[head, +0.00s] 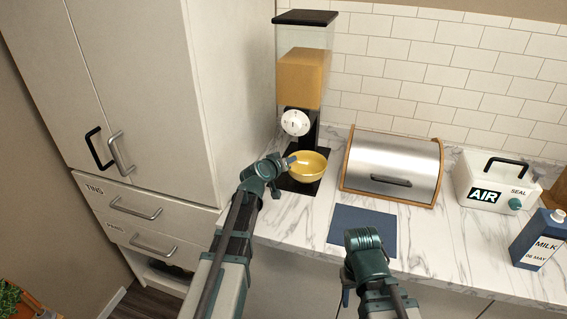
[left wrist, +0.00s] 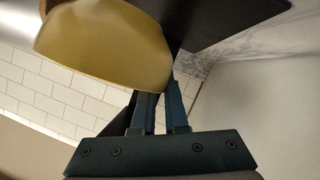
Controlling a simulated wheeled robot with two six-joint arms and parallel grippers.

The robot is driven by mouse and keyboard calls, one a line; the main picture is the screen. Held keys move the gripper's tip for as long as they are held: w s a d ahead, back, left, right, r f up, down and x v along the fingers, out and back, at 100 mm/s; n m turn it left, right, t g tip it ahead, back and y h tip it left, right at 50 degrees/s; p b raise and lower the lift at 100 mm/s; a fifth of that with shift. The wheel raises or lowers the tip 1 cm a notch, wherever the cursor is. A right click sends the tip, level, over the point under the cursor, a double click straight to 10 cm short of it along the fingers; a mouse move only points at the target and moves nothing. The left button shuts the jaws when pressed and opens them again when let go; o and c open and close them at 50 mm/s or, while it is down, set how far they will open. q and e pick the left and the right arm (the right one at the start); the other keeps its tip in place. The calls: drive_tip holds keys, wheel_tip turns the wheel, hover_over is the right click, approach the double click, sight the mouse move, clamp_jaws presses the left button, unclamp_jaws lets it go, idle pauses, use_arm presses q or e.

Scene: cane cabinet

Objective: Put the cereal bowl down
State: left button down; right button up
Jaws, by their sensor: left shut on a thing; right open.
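The yellow cereal bowl (head: 309,165) is upright below the cereal dispenser's spout, over its black base (head: 297,187). It fills much of the upper left of the left wrist view (left wrist: 100,45). My left gripper (head: 289,161) is shut on the bowl's left side; its fingers reach the bowl in the left wrist view (left wrist: 160,88). I cannot tell whether the bowl touches the base. The bowl looks empty from what shows of its inside. My right gripper (head: 362,238) is apart from the bowl, above the front of the counter near the blue mat, and is open; its fingertips are hard to see.
The dispenser (head: 301,75) with a white knob stands behind the bowl. A blue mat (head: 345,215) lies bare on the marble counter. A bread box (head: 400,155), an AIR SEAL box (head: 495,190) and a milk carton (head: 538,240) stand to the right. A tall cabinet (head: 150,70) is left.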

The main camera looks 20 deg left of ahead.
use_arm(q)
drive_tip(key=shift+w+a+f, duration=0.15)
drive_tip(key=shift+w+a, duration=0.7)
drive_tip(key=shift+w, duration=0.25)
drive_tip(key=shift+w+a+f, duration=0.1)
drive_tip(key=shift+w+a, duration=0.75)
drive_tip(key=shift+w, duration=0.25)
drive_tip(key=f+b, duration=0.2)
drive_tip(key=b, duration=0.1)
drive_tip(key=f+b, duration=0.1)
drive_tip(key=f, duration=0.1)
drive_tip(key=shift+w+a, duration=0.3)
drive_tip(key=shift+w, duration=0.1)
drive_tip(key=shift+r, duration=0.2)
drive_tip(key=shift+f, duration=0.15)
drive_tip(key=c, duration=0.9)
unclamp_jaws()
drive_tip(key=shift+c, duration=0.2)
